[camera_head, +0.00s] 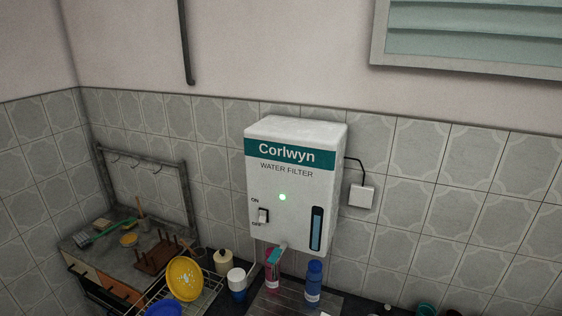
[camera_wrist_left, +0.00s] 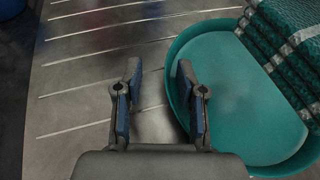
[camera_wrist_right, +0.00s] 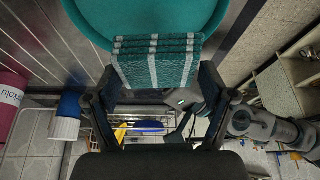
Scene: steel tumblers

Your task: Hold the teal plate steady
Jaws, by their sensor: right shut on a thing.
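The round teal plate (camera_wrist_left: 230,90) fills the right of the left wrist view, above or on a ribbed metal surface; I cannot tell which. Its edge also shows at the top of the right wrist view (camera_wrist_right: 145,18). My left gripper (camera_wrist_left: 158,68) is open at the plate's left rim, its right finger overlapping the rim in the picture. My right gripper (camera_wrist_right: 158,75) is shut on a folded teal cloth with pale stripes (camera_wrist_right: 135,68), which overlaps the plate's edge. The cloth shows at top right in the left wrist view (camera_wrist_left: 281,42). Neither gripper shows in the head view.
A water filter (camera_head: 293,190) hangs on the tiled wall, with a pink bottle (camera_head: 271,270) and a blue bottle (camera_head: 313,280) below. A yellow colander (camera_head: 185,278) stands to the left in a dish rack (camera_head: 207,290). A blue-and-white cup (camera_head: 237,283) is beside it.

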